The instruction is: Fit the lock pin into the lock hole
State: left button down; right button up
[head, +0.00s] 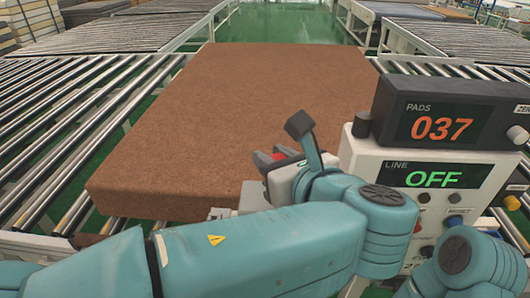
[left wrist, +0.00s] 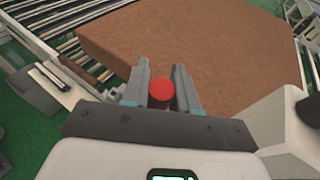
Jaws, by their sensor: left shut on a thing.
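My left gripper (head: 279,157) is in front of the brown mattress pad's right side, left of the control box. In the left wrist view, its two grey fingers (left wrist: 162,70) stand on either side of a round red head (left wrist: 161,90), which looks like the top of the lock pin. My left gripper is shut on it. Only small red parts show in the head view, and the pin's shaft is hidden. I cannot make out the lock hole in either view. My right gripper is not in view.
The thick brown pad (head: 230,110) lies across metal rollers (head: 60,110). A white control box (head: 385,160) stands close on the right, with a PADS display (head: 440,128) reading 037 and a LINE display (head: 432,180) reading OFF. Green floor shows at the back.

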pick_arm(q)
jog(key=shift+w+a+f, duration=0.1)
jog(key=shift+w+a, duration=0.05)
jog(key=b, duration=0.3)
send_over(271, 209)
jog(key=s, duration=0.2)
jog(key=shift+w+f, duration=0.15)
jog(key=shift+f, duration=2.75)
jog(key=shift+p, duration=0.7)
jog(key=shift+f+b, duration=2)
jog(key=shift+f, duration=1.1)
